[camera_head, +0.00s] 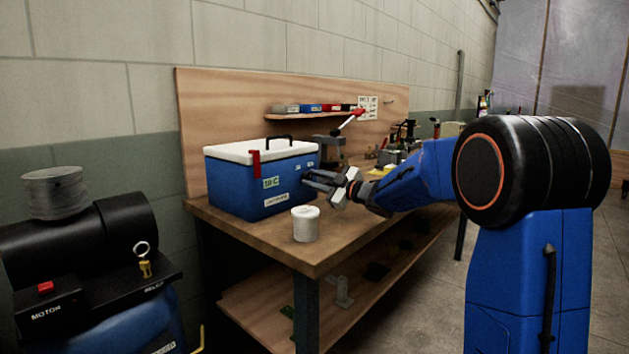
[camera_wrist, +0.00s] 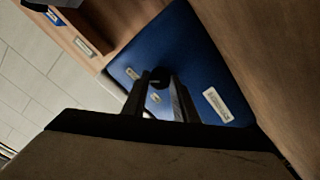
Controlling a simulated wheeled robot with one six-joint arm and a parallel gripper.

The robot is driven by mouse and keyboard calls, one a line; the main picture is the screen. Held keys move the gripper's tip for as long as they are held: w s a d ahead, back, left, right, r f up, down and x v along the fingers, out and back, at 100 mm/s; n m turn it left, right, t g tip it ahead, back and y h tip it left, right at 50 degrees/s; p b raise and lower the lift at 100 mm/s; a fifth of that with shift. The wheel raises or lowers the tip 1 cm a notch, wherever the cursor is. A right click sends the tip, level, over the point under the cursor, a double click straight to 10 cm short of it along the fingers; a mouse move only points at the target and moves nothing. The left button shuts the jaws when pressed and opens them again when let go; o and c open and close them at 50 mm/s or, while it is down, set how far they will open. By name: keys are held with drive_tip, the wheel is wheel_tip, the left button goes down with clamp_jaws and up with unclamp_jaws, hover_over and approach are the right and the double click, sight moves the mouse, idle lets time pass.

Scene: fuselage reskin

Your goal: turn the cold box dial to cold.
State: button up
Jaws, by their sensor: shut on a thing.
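The cold box (camera_head: 230,183) is a blue box with a white lid, a red latch and a black handle, standing on the wooden workbench. Its blue side also fills the middle of the wrist view (camera_wrist: 205,60). My gripper (camera_head: 308,180) reaches in from the right to the box's right side. In the wrist view, my gripper's two fingers (camera_wrist: 160,84) are shut on a small round dark dial (camera_wrist: 159,77) on that side. The dial's pointer and its setting cannot be made out. Pale labels lie on the box side near the dial, too small to read.
A white tub (camera_head: 306,224) stands on the workbench (camera_head: 330,254) in front of the box. A shelf with small bins (camera_head: 315,107) and a vise (camera_head: 330,148) are behind. A black motor unit (camera_head: 80,245) stands at left. Floor at right is clear.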

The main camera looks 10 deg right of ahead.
drive_tip(key=shift+f+m, duration=0.15)
drive_tip(key=shift+m, duration=0.55)
drive_tip(key=o, duration=1.1)
drive_tip(key=shift+s+d, duration=0.35)
drive_tip(key=shift+s, duration=0.05)
drive_tip(key=v, duration=1.6)
drive_tip(key=shift+s, duration=0.25)
drive_tip(key=shift+d, duration=0.1)
